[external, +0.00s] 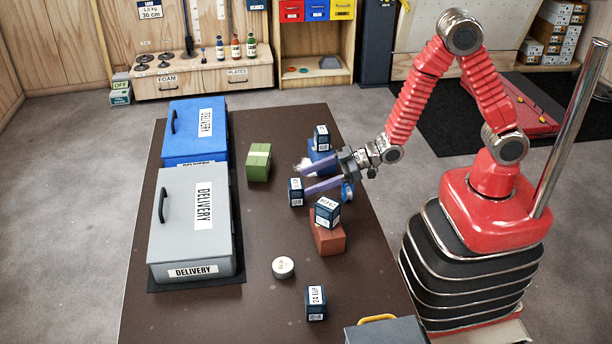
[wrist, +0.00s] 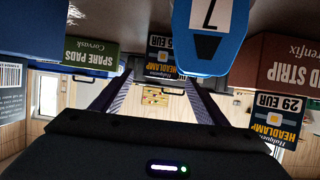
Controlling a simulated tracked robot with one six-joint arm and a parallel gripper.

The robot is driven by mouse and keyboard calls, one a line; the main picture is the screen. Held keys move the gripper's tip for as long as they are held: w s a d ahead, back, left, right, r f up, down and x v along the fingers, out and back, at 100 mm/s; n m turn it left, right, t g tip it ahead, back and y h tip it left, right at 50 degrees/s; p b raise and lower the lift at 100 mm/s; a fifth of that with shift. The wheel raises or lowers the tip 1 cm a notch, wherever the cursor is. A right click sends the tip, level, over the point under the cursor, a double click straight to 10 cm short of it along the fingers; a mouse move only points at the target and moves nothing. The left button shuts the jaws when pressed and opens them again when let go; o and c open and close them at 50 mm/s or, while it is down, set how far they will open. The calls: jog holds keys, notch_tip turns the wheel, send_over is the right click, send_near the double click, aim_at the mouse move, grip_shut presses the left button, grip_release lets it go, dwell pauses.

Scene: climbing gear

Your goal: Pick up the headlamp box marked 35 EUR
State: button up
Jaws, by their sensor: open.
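In the wrist view, which looks upside down, a dark blue headlamp box (wrist: 158,44) lies ahead between my fingers. Its price ends in "5 EUR"; the first digit is hidden by a blue piece marked 7 (wrist: 208,35). It appears to be the small box (external: 295,192) at my fingertips in the external view. My gripper (external: 304,180) is open and low over the table, its fingers pointing left. I cannot tell whether they touch the box. Another headlamp box (wrist: 276,118) reads 29 EUR; it sits on a reddish box (external: 330,240).
A box (external: 322,138) sits on a blue block behind my fingers. The green spare pads box (external: 258,162) stands beyond. A white round tin (external: 283,267) and another small box (external: 316,303) are nearer the front. Grey (external: 190,235) and blue (external: 190,137) delivery cases line the left.

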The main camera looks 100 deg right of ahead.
aim_at(300, 183)
jog(key=shift+x, duration=2.85)
jog(key=shift+c, duration=0.2)
jog(key=c, duration=1.2)
jog(key=shift+o, duration=0.2)
jog(key=shift+r, duration=0.15)
notch_tip(300, 183, up, 10)
jog(key=shift+f, duration=0.15)
